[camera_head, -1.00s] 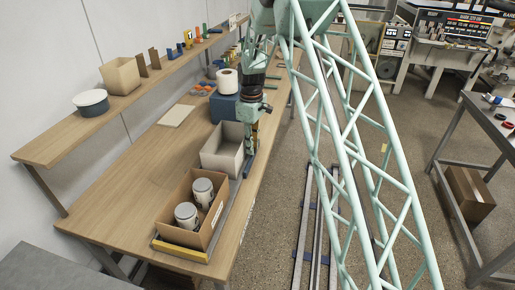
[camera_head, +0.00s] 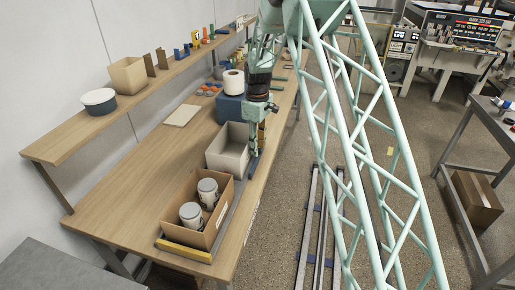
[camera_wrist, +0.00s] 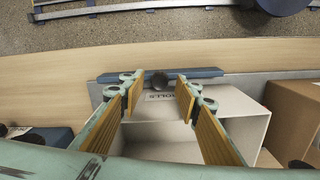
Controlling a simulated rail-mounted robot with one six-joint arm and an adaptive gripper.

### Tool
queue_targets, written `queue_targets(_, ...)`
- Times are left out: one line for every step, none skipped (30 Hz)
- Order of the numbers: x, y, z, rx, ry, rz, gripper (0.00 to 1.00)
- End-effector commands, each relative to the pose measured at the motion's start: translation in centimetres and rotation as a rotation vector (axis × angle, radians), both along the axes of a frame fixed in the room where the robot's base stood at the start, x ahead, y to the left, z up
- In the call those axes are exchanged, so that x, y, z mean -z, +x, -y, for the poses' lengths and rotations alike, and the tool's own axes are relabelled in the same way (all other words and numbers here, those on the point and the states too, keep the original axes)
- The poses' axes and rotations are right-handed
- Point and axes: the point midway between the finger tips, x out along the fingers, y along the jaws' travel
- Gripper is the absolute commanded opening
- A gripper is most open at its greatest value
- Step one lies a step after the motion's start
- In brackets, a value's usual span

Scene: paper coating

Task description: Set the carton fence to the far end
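A blue-grey bar, which looks like the carton fence (camera_wrist: 210,73), carries a dark round knob (camera_wrist: 158,80) in the wrist view. It also shows in the head view (camera_head: 253,166), along the outer side of the pale open box. My gripper (camera_wrist: 158,90) is open, with its ochre-padded fingers spread on either side of the knob. I see a gap between the knob and each finger. In the head view my gripper (camera_head: 257,150) points down beside the pale box (camera_head: 228,152). A brown carton (camera_head: 213,228) holding two lidded cans stands in front of that box.
A yellow bar (camera_head: 184,250) lies at the near end of the grey tray under the carton. A blue block with a white roll (camera_head: 233,82) stands behind the pale box. The wooden bench (camera_head: 130,185) is clear to the left.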

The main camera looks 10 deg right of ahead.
Motion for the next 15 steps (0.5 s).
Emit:
queue_targets(-0.4,0.0,0.0,0.0,0.0,0.001,0.3)
queue_targets(-0.7,0.1,0.0,0.0,0.0,0.001,0.3)
queue_targets(-1.1,0.1,0.0,0.0,0.0,0.003,0.3)
queue_targets(-1.4,0.1,0.0,0.0,0.0,0.003,0.3)
queue_targets(-1.8,0.1,0.0,0.0,0.0,0.004,0.3)
queue_targets(-2.3,0.1,0.0,0.0,0.0,0.004,0.3)
queue_targets(-2.7,0.1,0.0,0.0,0.0,0.004,0.3)
queue_targets(-3.1,0.1,0.0,0.0,0.0,0.004,0.3)
queue_targets(-3.6,0.1,0.0,0.0,0.0,0.004,0.3)
queue_targets(-4.1,0.1,0.0,0.0,0.0,0.004,0.3)
queue_targets(-4.5,0.1,0.0,0.0,0.0,0.004,0.3)
queue_targets(-5.2,0.1,0.0,0.0,0.0,0.004,0.3)
queue_targets(-5.6,0.1,0.0,0.0,0.0,0.004,0.3)
queue_targets(-6.1,0.1,0.0,0.0,0.0,0.004,0.3)
queue_targets(-6.6,0.1,0.0,0.0,0.0,0.004,0.3)
